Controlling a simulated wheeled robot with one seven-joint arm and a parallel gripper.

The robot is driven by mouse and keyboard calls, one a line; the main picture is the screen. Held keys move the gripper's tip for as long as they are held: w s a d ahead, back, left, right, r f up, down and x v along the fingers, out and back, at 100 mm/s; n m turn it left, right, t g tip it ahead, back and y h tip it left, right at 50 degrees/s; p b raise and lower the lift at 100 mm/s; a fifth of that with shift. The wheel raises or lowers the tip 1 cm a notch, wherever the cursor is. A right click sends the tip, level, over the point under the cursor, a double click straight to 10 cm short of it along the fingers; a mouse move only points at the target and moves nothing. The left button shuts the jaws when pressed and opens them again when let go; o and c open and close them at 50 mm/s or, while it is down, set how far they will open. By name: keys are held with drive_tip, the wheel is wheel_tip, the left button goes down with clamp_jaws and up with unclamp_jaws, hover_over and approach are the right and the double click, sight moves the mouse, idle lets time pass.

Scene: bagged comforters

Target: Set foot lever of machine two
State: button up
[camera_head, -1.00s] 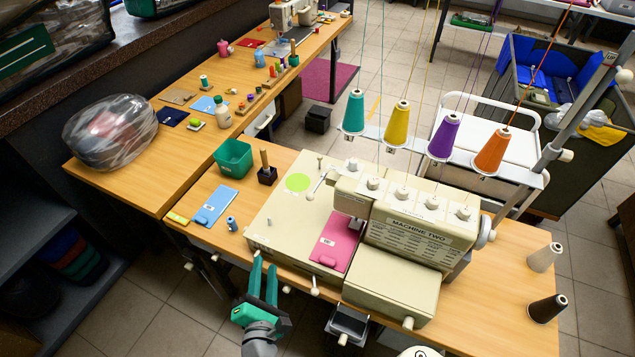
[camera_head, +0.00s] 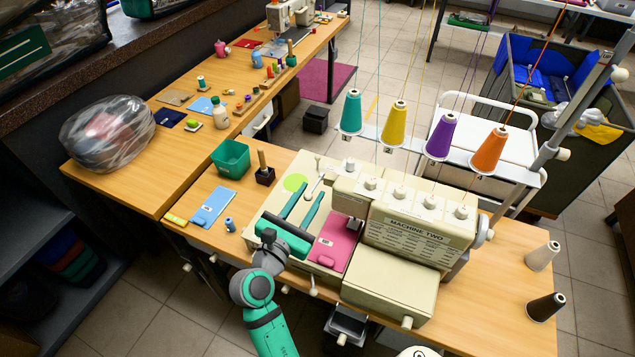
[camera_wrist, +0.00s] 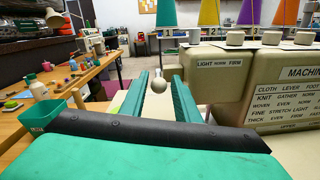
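Machine two (camera_head: 420,232) is a cream sewing machine with a labelled front, standing on the wooden table. A small pale lever with a round knob (camera_head: 309,196) sticks out at the left of its head; I take it to be the foot lever. My gripper (camera_head: 316,190) is open over the machine's flat left bed, its green fingers pointing at the lever. In the wrist view the lever knob (camera_wrist: 158,85) shows between the two spread fingers (camera_wrist: 159,76), with gaps on both sides. Whether either finger touches it cannot be told.
A pink pad (camera_head: 335,243) lies on the bed right of my gripper. A green bin (camera_head: 231,158), a dark pot with a wooden handle (camera_head: 264,174) and a blue booklet (camera_head: 212,207) stand to the left. Thread cones (camera_head: 395,123) rise behind the machine.

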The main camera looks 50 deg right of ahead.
sight(315, 185)
drive_tip(key=shift+x, duration=2.6)
drive_tip(key=shift+w, duration=0.1)
drive_tip(key=shift+c, duration=0.6)
